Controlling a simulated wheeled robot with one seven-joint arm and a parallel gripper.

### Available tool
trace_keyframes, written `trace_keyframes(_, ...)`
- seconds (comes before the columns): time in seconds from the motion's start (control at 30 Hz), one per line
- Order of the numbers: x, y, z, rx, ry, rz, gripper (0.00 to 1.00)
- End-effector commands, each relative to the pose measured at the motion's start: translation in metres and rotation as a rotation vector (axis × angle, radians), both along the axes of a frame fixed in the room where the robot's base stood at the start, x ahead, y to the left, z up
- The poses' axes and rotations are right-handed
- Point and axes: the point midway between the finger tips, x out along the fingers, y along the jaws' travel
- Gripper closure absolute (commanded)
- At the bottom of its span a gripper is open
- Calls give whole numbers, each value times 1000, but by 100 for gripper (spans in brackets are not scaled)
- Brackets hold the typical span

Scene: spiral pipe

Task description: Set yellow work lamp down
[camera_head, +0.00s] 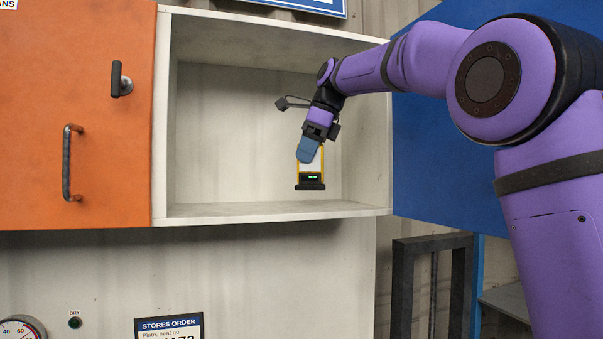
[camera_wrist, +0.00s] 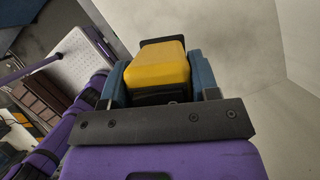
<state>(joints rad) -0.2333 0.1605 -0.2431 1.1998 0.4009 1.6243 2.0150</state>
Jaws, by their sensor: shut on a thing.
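The yellow work lamp (camera_head: 311,172) is inside the open wall cabinet, upright, with a dark base and a green light low on its front. My gripper (camera_head: 309,150) reaches down over its top and is shut on it. In the wrist view the lamp's yellow body (camera_wrist: 158,70) sits between the blue fingers of my gripper (camera_wrist: 160,80). The lamp's base is close to the cabinet floor (camera_head: 250,211); I cannot tell whether it touches.
An orange door (camera_head: 75,110) with a bar handle is to the left of the compartment. A blue panel (camera_head: 430,130) is to the right, behind my arm. The cabinet floor left of the lamp is clear. A dark frame (camera_head: 402,290) stands below right.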

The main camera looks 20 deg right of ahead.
Motion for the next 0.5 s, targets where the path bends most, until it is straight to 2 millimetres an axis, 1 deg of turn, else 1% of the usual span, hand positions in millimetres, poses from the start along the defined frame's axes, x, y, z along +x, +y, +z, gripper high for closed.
trace_keyframes(0.03, 11, -1, -1, -1, 0, -1, 78)
trace_keyframes(0.2, 37, -4, -3, 0, -1, 0, 78)
trace_keyframes(0.3, 46, -5, -4, -1, -2, 0, 78)
trace_keyframes(0.4, 49, -5, -5, 0, 0, 1, 78)
trace_keyframes(0.5, 49, -5, -13, 0, 1, 0, 78)
